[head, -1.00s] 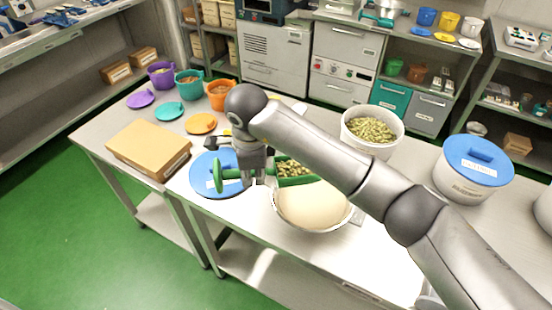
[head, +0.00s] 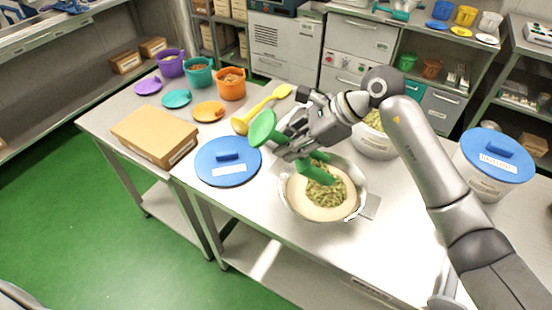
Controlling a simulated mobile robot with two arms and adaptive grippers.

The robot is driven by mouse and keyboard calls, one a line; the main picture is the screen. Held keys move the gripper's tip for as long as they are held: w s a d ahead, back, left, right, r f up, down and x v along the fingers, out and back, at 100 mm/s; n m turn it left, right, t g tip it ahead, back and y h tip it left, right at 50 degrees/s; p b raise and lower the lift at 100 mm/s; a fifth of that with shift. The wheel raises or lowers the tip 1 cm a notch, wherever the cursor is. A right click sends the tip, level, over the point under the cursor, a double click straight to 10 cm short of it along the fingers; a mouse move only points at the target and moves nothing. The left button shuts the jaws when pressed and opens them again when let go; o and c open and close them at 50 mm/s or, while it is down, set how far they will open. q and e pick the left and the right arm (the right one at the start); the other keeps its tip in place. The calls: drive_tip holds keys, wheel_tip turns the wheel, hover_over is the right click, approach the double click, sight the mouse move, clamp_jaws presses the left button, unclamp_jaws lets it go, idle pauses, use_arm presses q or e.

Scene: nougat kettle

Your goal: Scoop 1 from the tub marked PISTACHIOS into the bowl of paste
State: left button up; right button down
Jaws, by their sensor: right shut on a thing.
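My right gripper (head: 292,150) is shut on a green scoop (head: 263,128). The scoop is tilted down over the metal bowl of paste (head: 298,208). Green pistachios (head: 325,190) lie heaped on the pale paste below the scoop. Part of the scoop is hidden by my gripper. The open white tub of pistachios (head: 376,145) stands behind the bowl, partly covered by my right arm; green nuts show inside it. Its marking cannot be read. My left gripper is not in view.
A blue lid (head: 229,172) and a cardboard box (head: 155,137) lie left of the bowl. A yellow ladle (head: 262,108) lies behind. Purple (head: 171,64), teal (head: 200,73) and orange (head: 231,84) tubs stand at the back left. A blue-lidded tub (head: 493,163) stands at the right.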

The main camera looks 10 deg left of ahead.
drive_tip(key=d+r+y+b, duration=0.1)
drive_tip(key=w+d+r+y+b, duration=0.1)
drive_tip(key=d+y+b, duration=0.1)
drive_tip(key=shift+w+d+r+g, duration=0.1)
drive_tip(key=shift+d+g, duration=0.05)
drive_tip(key=shift+g, duration=0.25)
drive_tip(key=shift+w+d+r+m+y+b, duration=0.25)
drive_tip(key=shift+d+r+y+b, duration=0.25)
drive_tip(key=shift+b, duration=0.25)
drive_tip(key=shift+d+r, duration=0.2)
drive_tip(key=shift+r, duration=0.25)
wheel_tip(320, 180, up, 5)
drive_tip(key=t+h+p, duration=0.1)
drive_tip(key=h+p, duration=0.2)
drive_tip(key=h, duration=0.3)
drive_tip(key=n+t+h+p, duration=0.1)
drive_tip(key=t+h+p, duration=0.1)
drive_tip(key=h+p, duration=0.2)
drive_tip(key=shift+a+h, duration=0.1)
drive_tip(key=shift+h, duration=0.9)
